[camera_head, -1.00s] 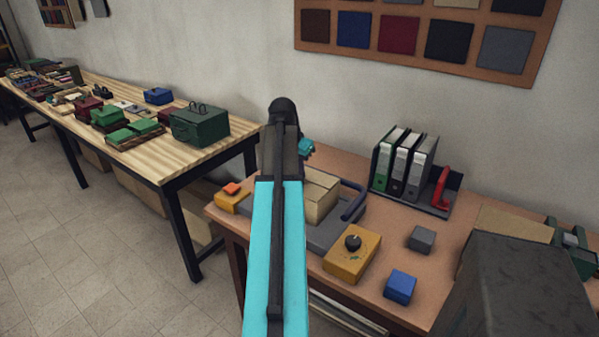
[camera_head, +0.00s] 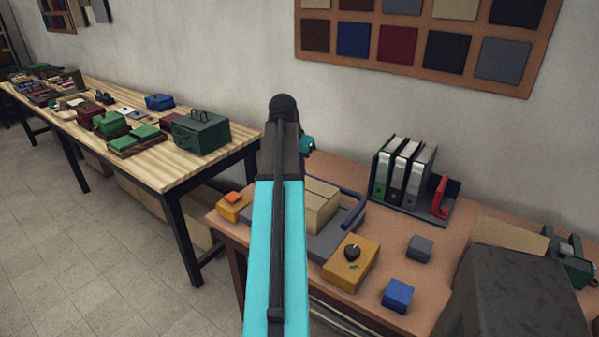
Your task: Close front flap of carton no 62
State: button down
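A small tan cardboard carton (camera_head: 321,206) sits on a grey plate (camera_head: 325,240) with a dark blue curved bar on the right table. My arm covers the carton's left part. No number can be read on it, and I cannot tell how its front flap stands. My arm rises through the middle of the view in cyan and black. The end of my arm is mostly hidden behind its dark elbow; only a small cyan part shows right of it, above and behind the carton. My gripper's fingers are not visible.
A yellow box with a black knob (camera_head: 350,263), a blue block (camera_head: 397,295) and a grey block (camera_head: 419,248) stand in front and right. Binders (camera_head: 403,168) stand behind. A yellow box with an orange button (camera_head: 233,207) is at the left table edge.

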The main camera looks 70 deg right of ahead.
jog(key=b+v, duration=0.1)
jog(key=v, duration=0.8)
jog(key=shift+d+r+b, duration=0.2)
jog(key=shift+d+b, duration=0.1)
